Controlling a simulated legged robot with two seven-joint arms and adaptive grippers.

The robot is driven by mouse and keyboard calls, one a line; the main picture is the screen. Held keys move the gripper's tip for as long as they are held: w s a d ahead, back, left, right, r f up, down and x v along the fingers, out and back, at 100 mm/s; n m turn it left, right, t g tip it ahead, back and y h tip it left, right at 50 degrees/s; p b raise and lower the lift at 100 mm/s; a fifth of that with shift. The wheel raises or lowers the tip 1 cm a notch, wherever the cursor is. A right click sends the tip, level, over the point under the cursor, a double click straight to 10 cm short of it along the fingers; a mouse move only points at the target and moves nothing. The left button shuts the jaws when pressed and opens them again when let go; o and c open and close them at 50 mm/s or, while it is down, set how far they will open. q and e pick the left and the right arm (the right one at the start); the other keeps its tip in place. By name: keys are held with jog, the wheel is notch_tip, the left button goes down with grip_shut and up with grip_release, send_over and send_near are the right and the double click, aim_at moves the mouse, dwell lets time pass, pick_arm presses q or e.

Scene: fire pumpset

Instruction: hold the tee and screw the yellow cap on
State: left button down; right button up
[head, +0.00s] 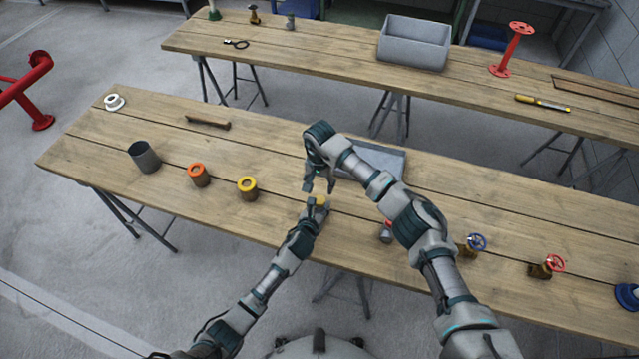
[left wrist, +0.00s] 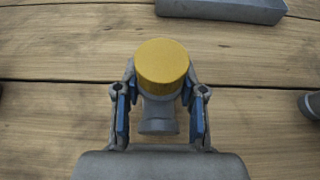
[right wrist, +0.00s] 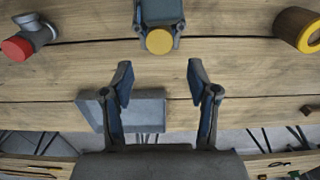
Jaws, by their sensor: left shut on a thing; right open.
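The grey tee (left wrist: 158,122) is between the fingers of my left gripper (left wrist: 160,100), which is shut on it. The yellow cap (left wrist: 163,64) sits on the tee's end; how far it is threaded cannot be told. The cap also shows in the head view (head: 321,201) and in the right wrist view (right wrist: 159,41). My right gripper (right wrist: 160,78) is open and empty. In the head view it hangs just above the cap, apart from it. Much of the tee is hidden by my left fingers.
A grey fitting with a red end (right wrist: 18,47) lies right of the tee in the head view. A yellow-topped brown cylinder (head: 247,189) and an orange-topped one (head: 199,175) stand left. A grey tray (head: 391,160) lies behind my right arm. Valves (head: 545,267) stand at the right.

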aim_at(319, 199)
pick_arm(q)
jog(key=shift+f, duration=0.1)
pick_arm(e)
jog(key=shift+f, duration=4.05)
jog(key=c, duration=1)
jog(key=o, duration=1.1)
jog(key=shift+r, duration=0.15)
jog(key=shift+r, duration=2.15)
